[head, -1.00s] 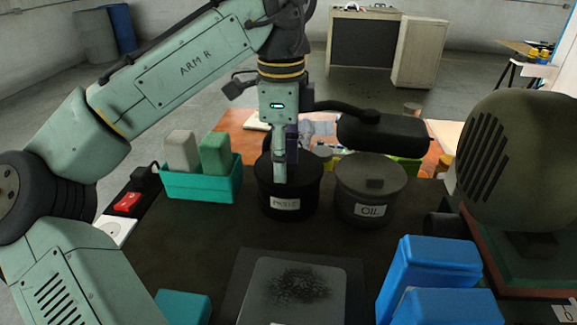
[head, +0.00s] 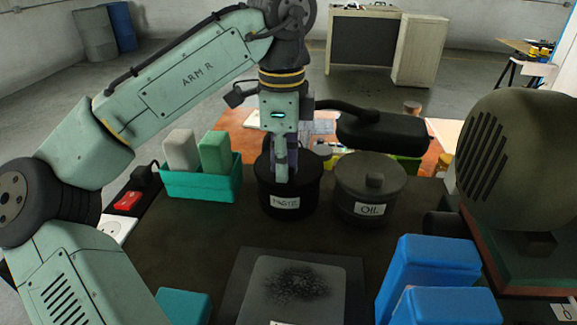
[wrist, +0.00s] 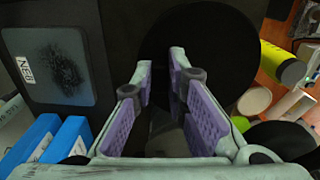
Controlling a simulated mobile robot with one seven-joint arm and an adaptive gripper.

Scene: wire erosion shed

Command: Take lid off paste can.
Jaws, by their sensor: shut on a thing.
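The black paste can (head: 263,197) stands on the dark bench, with a white PASTE label on its front. Its round black lid (head: 312,163) looks seated on the can; it also shows as a dark disc in the wrist view (wrist: 215,50). My gripper (head: 284,172) points straight down over the lid's middle. In the wrist view its purple-padded fingers (wrist: 161,66) are drawn close together over the lid, shut on its handle, which the fingers hide.
A dark OIL can (head: 350,203) with a knobbed lid stands close on the right. A teal tray (head: 200,186) with two blocks is on the left. Blue boxes (head: 435,262) and a round-bodied machine (head: 520,150) are at the right. A grey plate (head: 300,300) lies in front.

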